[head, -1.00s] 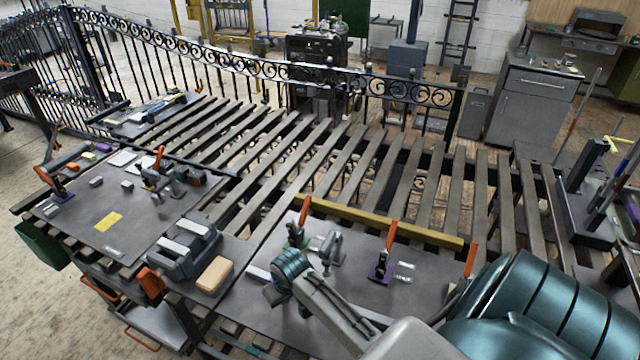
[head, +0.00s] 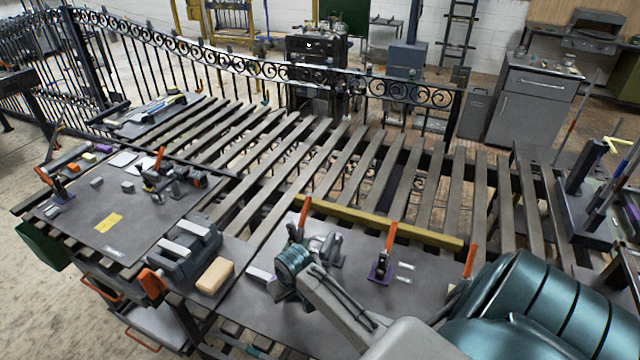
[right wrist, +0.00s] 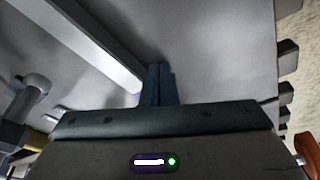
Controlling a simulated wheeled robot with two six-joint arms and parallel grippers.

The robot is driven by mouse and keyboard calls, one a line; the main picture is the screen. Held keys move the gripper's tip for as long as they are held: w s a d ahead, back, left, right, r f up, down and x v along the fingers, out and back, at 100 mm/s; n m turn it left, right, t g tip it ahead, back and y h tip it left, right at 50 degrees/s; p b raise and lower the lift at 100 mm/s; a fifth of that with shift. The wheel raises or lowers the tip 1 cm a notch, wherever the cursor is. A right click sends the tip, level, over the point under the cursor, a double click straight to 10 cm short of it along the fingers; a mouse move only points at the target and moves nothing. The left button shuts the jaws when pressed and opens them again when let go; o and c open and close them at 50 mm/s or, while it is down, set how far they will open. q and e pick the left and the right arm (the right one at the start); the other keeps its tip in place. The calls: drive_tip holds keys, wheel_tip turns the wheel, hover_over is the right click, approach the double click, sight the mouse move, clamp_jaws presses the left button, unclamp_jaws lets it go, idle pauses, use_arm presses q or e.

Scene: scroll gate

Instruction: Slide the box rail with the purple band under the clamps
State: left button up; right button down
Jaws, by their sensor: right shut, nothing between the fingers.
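The box rail (right wrist: 95,50) is a pale bar that runs diagonally across the right wrist view, with a hint of purple at its near end. In the head view a pale piece (head: 260,273) shows left of my wrist; most of the rail there is hidden or too small to tell. My right gripper (right wrist: 158,72) is shut and empty, its fingertips just beside the rail's near end; I cannot tell if they touch. Orange-handled clamps stand on the plate: one with a purple base (head: 380,271), one (head: 304,217) partly behind my wrist, one (head: 470,261) at the right. My left gripper is out of view.
A yellow bar (head: 380,222) lies along the plate's far edge. A grey block-shaped tool (head: 184,250) and a tan block (head: 215,275) sit left of the plate. Slatted bench bars (head: 340,160) with gaps stretch behind. Another clamp plate (head: 80,228) lies at the left.

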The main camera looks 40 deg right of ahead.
drive_tip(key=shift+w+d, duration=0.3)
drive_tip(key=shift+d, duration=0.45)
drive_tip(key=shift+w+d, duration=0.3)
drive_tip(key=shift+d, duration=0.4)
drive_tip(key=shift+a, duration=0.15)
drive_tip(key=shift+s+a, duration=0.25)
drive_tip(key=shift+a, duration=0.25)
drive_tip(key=shift+s+a, duration=0.25)
drive_tip(key=shift+a, duration=0.25)
wheel_tip(320, 180, up, 8)
idle(0.6)
idle(0.5)
